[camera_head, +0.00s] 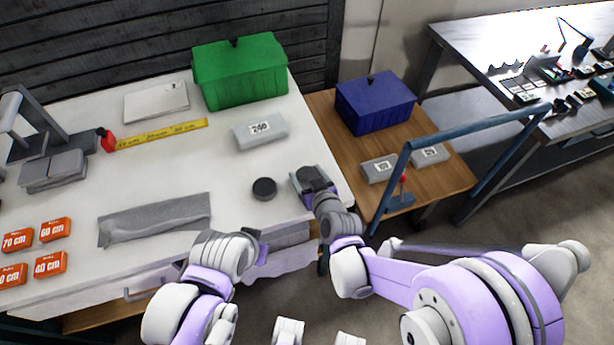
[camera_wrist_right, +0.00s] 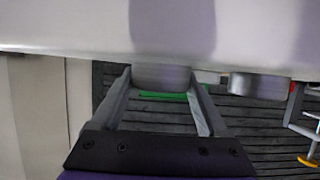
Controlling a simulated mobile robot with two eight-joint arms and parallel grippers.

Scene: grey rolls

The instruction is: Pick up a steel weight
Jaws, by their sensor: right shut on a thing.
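A dark round steel weight (camera_head: 264,188) stands on the white table (camera_head: 240,212), just left of my right gripper (camera_head: 312,180) in the head view. In the right wrist view, which looks upside down, my right gripper (camera_wrist_right: 164,95) has its fingers on both sides of a grey round weight (camera_wrist_right: 160,77) and is shut on it, at the table surface. A second round weight (camera_wrist_right: 258,86) stands beside it, apart from the fingers. In the head view the gripper mostly hides the held weight. My left gripper (camera_head: 260,247) is at the table's front edge; its jaws are unclear.
A green box (camera_head: 240,75), a grey block labelled 240 (camera_head: 260,131), a yellow ruler (camera_head: 160,135), a grey cloth (camera_head: 155,218) and orange tags (camera_head: 52,229) lie on the table. A blue box (camera_head: 375,103) stands on a wooden side table (camera_head: 440,180) with a blue rail (camera_head: 470,130).

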